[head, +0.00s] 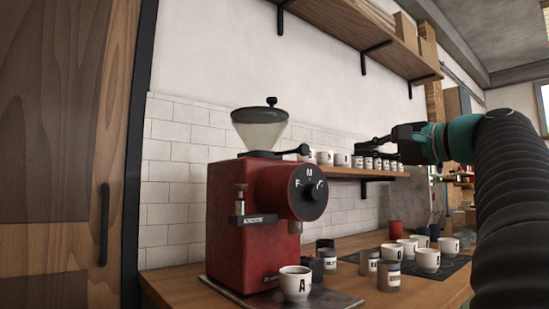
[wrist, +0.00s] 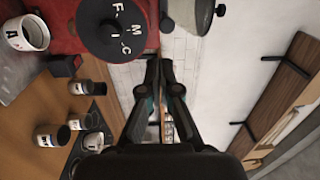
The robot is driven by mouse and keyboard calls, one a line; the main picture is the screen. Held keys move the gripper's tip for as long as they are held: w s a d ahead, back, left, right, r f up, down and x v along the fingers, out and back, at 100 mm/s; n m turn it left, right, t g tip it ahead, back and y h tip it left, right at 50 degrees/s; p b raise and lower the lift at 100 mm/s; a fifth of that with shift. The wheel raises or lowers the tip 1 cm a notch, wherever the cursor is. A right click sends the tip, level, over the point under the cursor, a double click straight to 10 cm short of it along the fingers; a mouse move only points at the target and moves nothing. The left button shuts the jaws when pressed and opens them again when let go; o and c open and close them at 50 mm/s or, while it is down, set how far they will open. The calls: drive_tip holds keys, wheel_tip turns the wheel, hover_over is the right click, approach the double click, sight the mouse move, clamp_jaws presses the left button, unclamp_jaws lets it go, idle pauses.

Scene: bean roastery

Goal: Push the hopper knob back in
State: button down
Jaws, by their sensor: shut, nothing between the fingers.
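The red grinder (head: 240,210) stands on the counter with a smoky hopper (head: 260,130) on top. The black hopper knob (head: 304,149) sits at the end of a dark rod that sticks out to the right from the hopper's base. In the wrist view a small dark shape (wrist: 166,22) between the dial and the hopper (wrist: 188,14) looks like this knob, just beyond my fingertips. My gripper (head: 364,146) is shut and empty, to the right of the knob at about its height and apart from it. My fingers also show in the wrist view (wrist: 160,65).
A lettered dial (head: 308,190) is on the grinder's front. A cup marked A (head: 295,284) stands on the tray below. A wall shelf (head: 350,173) with several cups runs behind my gripper. Several cups and tins (head: 388,275) cover the counter at right.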

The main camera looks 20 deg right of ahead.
sight(307, 151)
drive_tip(key=shift+d+r, duration=0.15)
drive_tip(key=shift+r, duration=0.15)
drive_tip(key=p+x, duration=0.1)
drive_tip(key=x, duration=1.3)
drive_tip(key=shift+p, duration=0.4)
